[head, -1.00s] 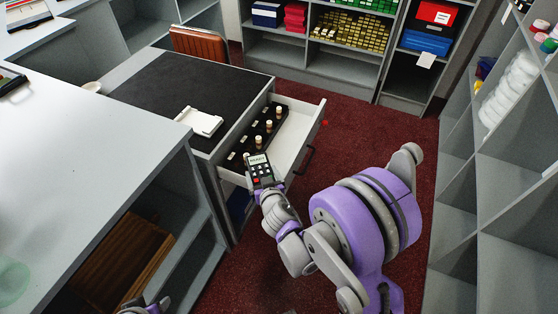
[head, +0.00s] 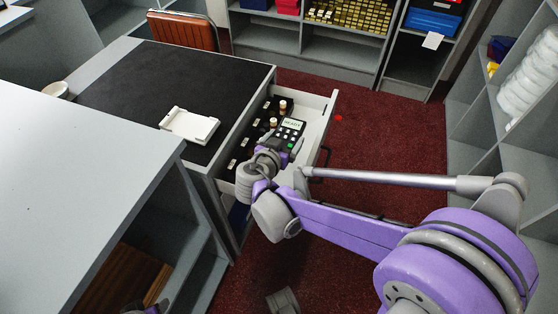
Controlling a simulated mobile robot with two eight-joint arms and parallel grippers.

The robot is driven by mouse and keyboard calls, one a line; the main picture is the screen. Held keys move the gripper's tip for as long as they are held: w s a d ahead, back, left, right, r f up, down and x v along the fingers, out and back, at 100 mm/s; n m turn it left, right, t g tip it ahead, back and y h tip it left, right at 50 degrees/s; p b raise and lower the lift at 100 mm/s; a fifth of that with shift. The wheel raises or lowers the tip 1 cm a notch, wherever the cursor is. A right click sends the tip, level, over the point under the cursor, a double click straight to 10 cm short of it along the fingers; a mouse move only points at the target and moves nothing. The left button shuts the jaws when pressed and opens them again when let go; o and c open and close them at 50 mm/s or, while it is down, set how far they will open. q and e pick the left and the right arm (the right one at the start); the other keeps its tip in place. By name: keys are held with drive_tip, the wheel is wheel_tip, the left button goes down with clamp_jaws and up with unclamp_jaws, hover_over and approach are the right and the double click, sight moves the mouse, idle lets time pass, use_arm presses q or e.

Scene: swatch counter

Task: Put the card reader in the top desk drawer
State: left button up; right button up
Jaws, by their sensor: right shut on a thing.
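The card reader (head: 288,134) is small and dark with a light screen and coloured keys. My right gripper (head: 275,153) is shut on its near end and holds it over the open top desk drawer (head: 317,118). The drawer has pale walls and holds a black insert (head: 238,157) with several small bottles along its left side. I cannot tell the height of the reader above the drawer floor. My right arm hides the drawer's near part. At the bottom left edge a bit of my left arm shows, but its gripper is out of view.
The desk (head: 135,85) has a dark top with a white tray-like stand (head: 190,125) near the drawer. A grey counter (head: 75,170) stands at the left. A brown chair (head: 183,31) is behind the desk. Shelves line the back and right; red carpet (head: 385,140) is free between.

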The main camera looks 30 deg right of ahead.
drive_tip(key=shift+s+f+b, duration=0.1)
drive_tip(key=shift+f+b, duration=0.25)
drive_tip(key=shift+f, duration=0.55)
drive_tip(key=f+b, duration=0.2)
drive_tip(key=f, duration=0.3)
drive_tip(key=f+b, duration=0.2)
drive_tip(key=f, duration=0.3)
drive_tip(key=shift+w+f, duration=0.2)
drive_tip(key=shift+f, duration=0.1)
use_arm(q)
wheel_tip(320, 180, down, 7)
drive_tip(key=shift+w, duration=0.35)
drive_tip(key=shift+r, duration=0.1)
